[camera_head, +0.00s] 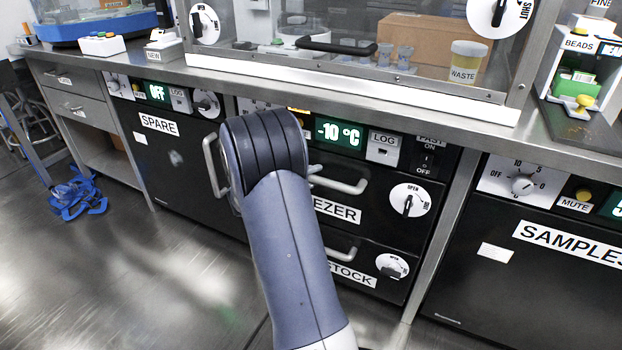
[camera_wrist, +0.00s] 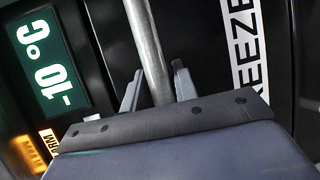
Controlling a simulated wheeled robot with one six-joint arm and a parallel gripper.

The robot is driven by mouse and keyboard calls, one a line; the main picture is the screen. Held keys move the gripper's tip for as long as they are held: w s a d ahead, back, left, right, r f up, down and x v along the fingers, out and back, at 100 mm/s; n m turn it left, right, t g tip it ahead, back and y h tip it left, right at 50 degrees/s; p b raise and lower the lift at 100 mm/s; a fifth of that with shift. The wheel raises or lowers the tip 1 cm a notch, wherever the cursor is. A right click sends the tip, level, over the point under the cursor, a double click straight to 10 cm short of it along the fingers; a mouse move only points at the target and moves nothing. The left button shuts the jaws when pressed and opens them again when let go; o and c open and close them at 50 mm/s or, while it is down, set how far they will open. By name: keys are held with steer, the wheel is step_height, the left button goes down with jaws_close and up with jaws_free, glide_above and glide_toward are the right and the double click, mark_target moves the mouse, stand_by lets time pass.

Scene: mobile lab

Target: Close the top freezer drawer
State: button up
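The top freezer drawer (camera_head: 375,185) has a black front, a white label partly reading "EZER", a round dial (camera_head: 410,200) with an "OPEN" mark and a silver bar handle (camera_head: 345,186). How far the drawer stands out is hard to tell. My arm covers the left part of its front and handle and hides my gripper in the head view. In the wrist view, my gripper (camera_wrist: 157,88) has its two fingers apart, one on each side of the handle bar (camera_wrist: 148,45). Gaps show beside the bar; contact is not clear.
A lower drawer (camera_head: 345,270) labelled "STOCK" is below. A "SPARE" cabinet (camera_head: 170,160) is left, a "SAMPLES" cabinet (camera_head: 530,270) right. The panel above shows -10 °C (camera_head: 338,133) and an orange alarm light (camera_wrist: 35,150).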

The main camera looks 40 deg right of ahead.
steer(key=shift+o, duration=1.2)
steer(key=shift+a, duration=0.1)
steer(key=a+r+p, duration=0.2)
steer(key=a+p, duration=0.1)
steer(key=a, duration=0.7)
steer(key=shift+a, duration=0.25)
